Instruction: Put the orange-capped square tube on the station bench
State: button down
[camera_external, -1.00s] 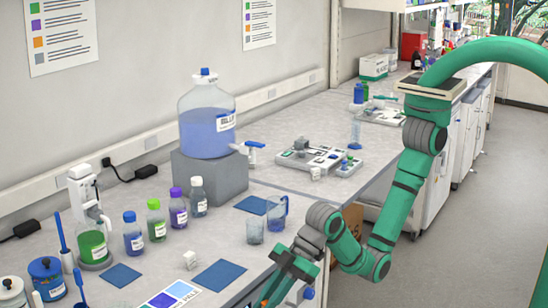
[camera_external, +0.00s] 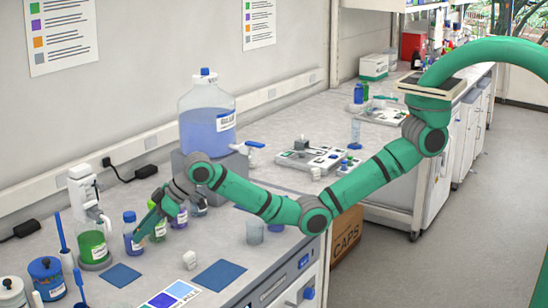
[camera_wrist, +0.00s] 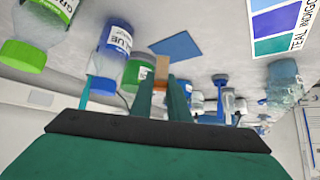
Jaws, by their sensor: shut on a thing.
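My gripper (camera_external: 141,233) is over the near bench (camera_external: 243,255), in front of the blue-capped bottle (camera_external: 131,240) and the green-capped bottle (camera_external: 158,233). In the wrist view its fingers (camera_wrist: 169,88) are shut on a small tan and orange piece, which looks like the orange-capped square tube (camera_wrist: 161,70). Most of the tube is hidden by the fingers, and I cannot make it out in the external view. The blue-capped bottle shows close beside the fingers in the wrist view (camera_wrist: 112,52).
A colour card (camera_external: 170,298) is at the front edge. A green flask (camera_external: 92,246) stands left of my gripper.

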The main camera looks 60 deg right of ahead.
jog(key=shift+w+d+f, duration=0.15)
jog(key=shift+w+f, duration=0.3)
jog(key=shift+f, duration=0.8)
jog(key=shift+w+d+f, duration=0.2)
jog(key=shift+w+f, duration=0.2)
jog(key=shift+f, duration=0.8)
jog(key=shift+w+d+f, duration=0.15)
jog(key=shift+w+f, duration=0.3)
jog(key=shift+f, duration=0.8)
jog(key=shift+f, duration=0.15)
jog(key=c, duration=1.7)
grip_release()
